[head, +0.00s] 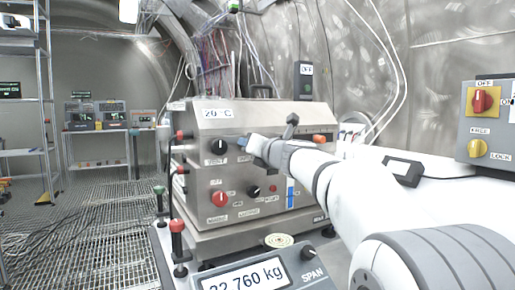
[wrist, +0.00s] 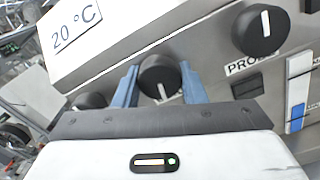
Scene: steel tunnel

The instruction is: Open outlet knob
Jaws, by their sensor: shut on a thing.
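My gripper (wrist: 158,80) is shut on a round black knob (wrist: 160,74) on the sloped front of a steel machine (head: 250,120). Its two blue fingers sit on either side of the knob. The white mark on the knob points downward, slightly right, in the wrist view. Any label under this knob is hidden by my gripper, so I cannot read whether it says outlet. In the head view my gripper (head: 246,144) reaches in from the right and hides the knob.
A black knob (head: 219,146) sits left of my gripper, and another, labelled PROBE (wrist: 260,32), to its right. Below are a red knob (head: 220,198) and a black knob (head: 253,191). Red-topped levers (head: 177,226) stand at the left; a scale display (head: 245,275) is in front.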

